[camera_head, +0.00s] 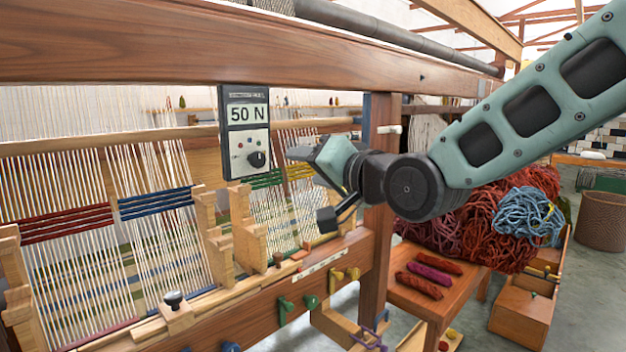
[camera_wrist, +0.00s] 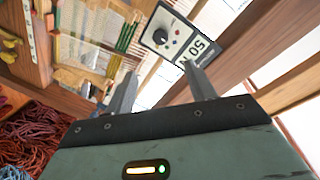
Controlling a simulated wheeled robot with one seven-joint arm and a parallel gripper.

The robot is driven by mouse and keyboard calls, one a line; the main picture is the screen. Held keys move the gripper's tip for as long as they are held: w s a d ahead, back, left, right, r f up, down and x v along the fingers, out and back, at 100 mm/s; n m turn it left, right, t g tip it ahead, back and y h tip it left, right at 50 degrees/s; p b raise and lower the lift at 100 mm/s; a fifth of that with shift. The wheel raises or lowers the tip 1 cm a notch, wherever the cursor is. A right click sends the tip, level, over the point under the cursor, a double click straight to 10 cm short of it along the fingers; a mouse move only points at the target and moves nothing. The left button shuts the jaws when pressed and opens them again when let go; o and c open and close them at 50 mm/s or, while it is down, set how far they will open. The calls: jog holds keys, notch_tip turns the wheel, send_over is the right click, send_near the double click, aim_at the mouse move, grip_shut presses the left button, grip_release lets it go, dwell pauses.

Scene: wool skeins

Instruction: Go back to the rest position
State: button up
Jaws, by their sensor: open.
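My gripper (camera_head: 308,185) is in the middle of the head view, in front of the loom's right post, its jaws pointing left toward the loom. In the wrist view my gripper (camera_wrist: 160,88) shows two grey fingers spread apart with nothing between them. A tension meter (camera_head: 245,130) reading "50 N" hangs from the loom's top beam (camera_head: 200,48), left of and apart from the gripper. The meter also shows beyond the fingertips in the wrist view (camera_wrist: 178,36). My arm reaches in from the upper right.
The loom's right post (camera_head: 378,225) stands close behind my gripper. A small table (camera_head: 440,305) holds several wool skeins (camera_head: 430,274) at the lower right. Behind it lie heaps of red wool (camera_head: 480,225) and blue wool (camera_head: 528,212). A wicker basket (camera_head: 603,222) stands at far right.

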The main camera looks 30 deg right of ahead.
dwell(0.5)
jog(key=s+a+f+n+g, duration=0.3)
jog(key=s+a+f+g, duration=0.1)
jog(key=f, duration=0.3)
jog(key=s+a+f+n+g, duration=0.3)
jog(key=a+f+g, duration=0.1)
jog(key=a+f, duration=0.15)
jog(key=s+f+n+g+h, duration=0.1)
jog(key=s+f+n+g, duration=0.3)
jog(key=s, duration=0.5)
jog(key=s+f+n+g+h, duration=0.2)
jog(key=s+f+n+g, duration=0.2)
jog(key=s+f, duration=0.2)
jog(key=s, duration=0.2)
jog(key=shift+s+a+g, duration=0.25)
jog(key=shift+s+g, duration=0.05)
jog(key=shift+s, duration=0.05)
jog(key=shift+f, duration=0.1)
